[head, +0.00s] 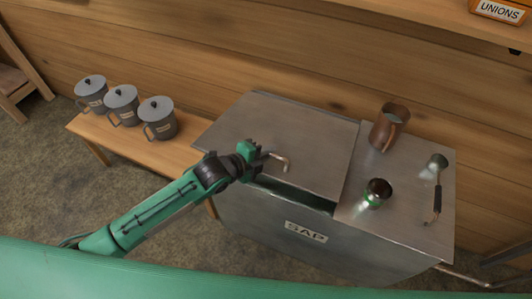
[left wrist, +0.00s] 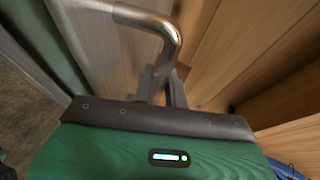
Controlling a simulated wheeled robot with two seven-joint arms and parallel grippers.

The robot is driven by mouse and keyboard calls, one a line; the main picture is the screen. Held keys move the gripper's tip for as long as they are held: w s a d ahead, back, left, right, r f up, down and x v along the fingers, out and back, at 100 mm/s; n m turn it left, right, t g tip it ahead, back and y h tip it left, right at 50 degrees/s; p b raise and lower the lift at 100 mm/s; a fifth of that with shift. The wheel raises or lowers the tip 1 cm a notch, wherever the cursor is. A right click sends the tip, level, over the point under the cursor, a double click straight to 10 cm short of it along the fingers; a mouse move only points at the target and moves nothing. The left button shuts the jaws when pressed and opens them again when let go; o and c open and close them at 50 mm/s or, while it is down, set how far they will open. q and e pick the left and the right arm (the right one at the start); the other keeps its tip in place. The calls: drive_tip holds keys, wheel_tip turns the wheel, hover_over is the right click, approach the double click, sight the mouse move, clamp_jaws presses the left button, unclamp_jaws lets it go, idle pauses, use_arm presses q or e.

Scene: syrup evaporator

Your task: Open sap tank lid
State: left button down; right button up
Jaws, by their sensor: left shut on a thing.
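The grey metal sap tank (head: 265,228) stands against the wooden wall, with a SAP label (head: 306,232) on its front. Its lid (head: 305,125) covers the left part of the top and is tilted up a little; a dark gap shows under its front edge. My left gripper (head: 262,159) is at the lid's bent metal handle (head: 284,162) and shut on it. In the left wrist view the handle (left wrist: 150,20) runs down between the fingers of the gripper (left wrist: 162,82). My right gripper is not in view.
A copper-brown cup (head: 389,127), a small shiny cup (head: 377,192) and a ladle-like tool (head: 437,190) are on the tank's fixed right top. Three lidded grey mugs (head: 122,105) stand on a wooden bench (head: 165,155) to the left. A UNIONS bin (head: 500,10) sits at upper right.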

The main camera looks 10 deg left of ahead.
use_arm(q)
drive_tip(key=w+d+r+g+p, duration=0.1)
drive_tip(key=w+r+p, duration=0.2)
drive_tip(key=r+p, duration=0.2)
drive_tip(key=w+d+r+g+y+p, duration=0.1)
drive_tip(key=w+r+p, duration=0.3)
drive_tip(key=r, duration=0.3)
drive_tip(key=shift+w+d+r+n+p, duration=0.15)
drive_tip(key=shift+r+n+p, duration=0.1)
drive_tip(key=shift+n+p, duration=0.25)
